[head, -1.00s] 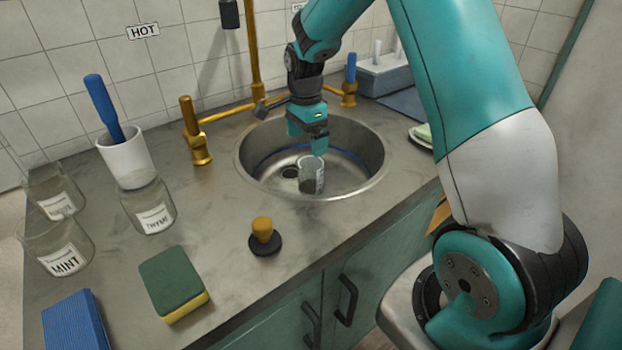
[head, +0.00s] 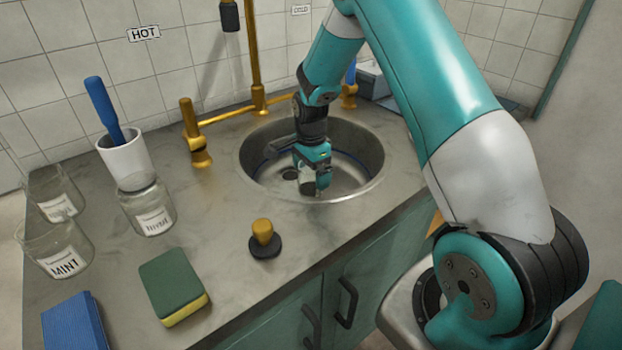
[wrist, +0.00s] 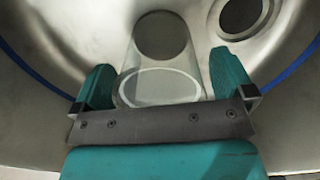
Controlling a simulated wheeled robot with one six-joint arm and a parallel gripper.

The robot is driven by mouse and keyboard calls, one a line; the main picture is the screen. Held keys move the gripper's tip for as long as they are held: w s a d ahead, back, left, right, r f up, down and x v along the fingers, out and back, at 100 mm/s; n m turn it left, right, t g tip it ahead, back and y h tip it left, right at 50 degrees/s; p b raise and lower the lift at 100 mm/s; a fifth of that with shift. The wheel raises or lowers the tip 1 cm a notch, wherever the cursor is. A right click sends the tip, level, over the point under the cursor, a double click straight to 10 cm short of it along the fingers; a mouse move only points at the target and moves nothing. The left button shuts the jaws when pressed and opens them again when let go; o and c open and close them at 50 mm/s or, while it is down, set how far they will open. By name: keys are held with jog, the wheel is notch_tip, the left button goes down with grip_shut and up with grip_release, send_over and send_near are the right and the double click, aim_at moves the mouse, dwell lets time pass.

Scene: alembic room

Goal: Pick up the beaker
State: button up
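A clear glass beaker (head: 306,184) stands in the round metal sink (head: 375,172), mostly hidden by my gripper (head: 317,190) in the head view. In the wrist view the beaker (wrist: 160,85) shows its open rim close to my gripper (wrist: 162,70). One finger is on each side of the beaker, with a small gap visible on both sides. My gripper is open and empty.
The sink drain (wrist: 241,15) lies beside the beaker. A brass faucet (head: 255,90) rises behind the sink. On the counter left are glass jars (head: 68,248), a white cup (head: 127,160), a green sponge (head: 172,280) and a yellow-black stopper (head: 264,238).

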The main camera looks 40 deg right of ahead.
jog(key=c, duration=1.1)
jog(key=shift+r, duration=0.25)
jog(key=shift+r, duration=8.75)
jog(key=shift+s+d+b, duration=0.2)
jog(key=shift+s+b, duration=0.2)
jog(key=shift+s, duration=4.05)
jog(key=shift+s+d+b, duration=0.15)
jog(key=shift+s+b, duration=0.2)
jog(key=shift+s, duration=4.1)
jog(key=shift+r, duration=0.15)
